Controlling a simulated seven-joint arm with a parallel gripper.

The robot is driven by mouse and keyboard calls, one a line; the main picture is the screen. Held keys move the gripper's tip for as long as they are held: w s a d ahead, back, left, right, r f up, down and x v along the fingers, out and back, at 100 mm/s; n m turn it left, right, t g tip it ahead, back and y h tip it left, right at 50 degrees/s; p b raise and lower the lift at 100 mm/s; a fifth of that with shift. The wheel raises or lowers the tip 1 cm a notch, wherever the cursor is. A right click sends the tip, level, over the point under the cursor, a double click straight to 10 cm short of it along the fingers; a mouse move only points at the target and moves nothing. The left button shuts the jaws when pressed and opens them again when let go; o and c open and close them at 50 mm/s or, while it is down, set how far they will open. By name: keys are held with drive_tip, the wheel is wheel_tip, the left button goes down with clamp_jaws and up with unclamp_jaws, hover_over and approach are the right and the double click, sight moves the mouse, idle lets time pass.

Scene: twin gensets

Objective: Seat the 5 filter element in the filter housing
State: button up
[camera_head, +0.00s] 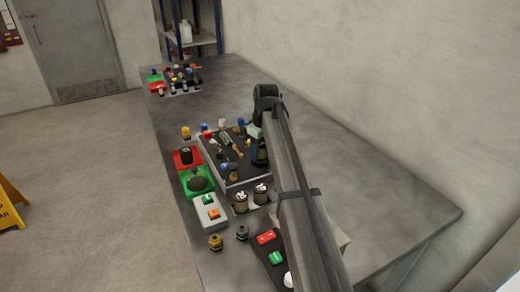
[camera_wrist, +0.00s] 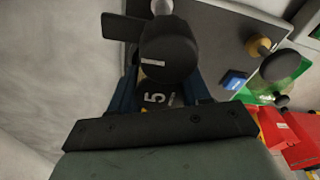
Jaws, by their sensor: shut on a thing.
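In the wrist view, the filter element (camera_wrist: 155,98) is a dark piece with a white "5" on top. It sits between the two blue fingers of my gripper (camera_wrist: 160,94), which is shut on it. Just beyond it is a large black rounded body (camera_wrist: 168,50) with a small white label. I cannot tell for sure whether this is the filter housing, or whether the element touches it. In the head view, my gripper (camera_head: 259,152) is at the right edge of the dark panel (camera_head: 225,178); my arm hides much of that side and the held element is not clear.
Two filter-like cylinders (camera_head: 250,197) with pale markings stand in front of the panel. A red box (camera_head: 187,158), a green box (camera_head: 190,192) and a grey switch box (camera_head: 210,214) line its left side. A black button panel (camera_head: 268,258) lies nearer. The tabletop on the right (camera_head: 370,190) is clear.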

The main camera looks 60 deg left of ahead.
drive_tip(key=o, duration=0.9)
drive_tip(key=shift+f, duration=0.1)
drive_tip(key=shift+o, duration=1.1)
drive_tip(key=shift+s+d, duration=0.1)
drive_tip(key=shift+f, duration=0.1)
drive_tip(key=shift+o, duration=1)
drive_tip(key=shift+s+r, duration=0.1)
drive_tip(key=shift+r, duration=0.1)
drive_tip(key=shift+w+r, duration=0.2)
drive_tip(key=shift+r, duration=3.25)
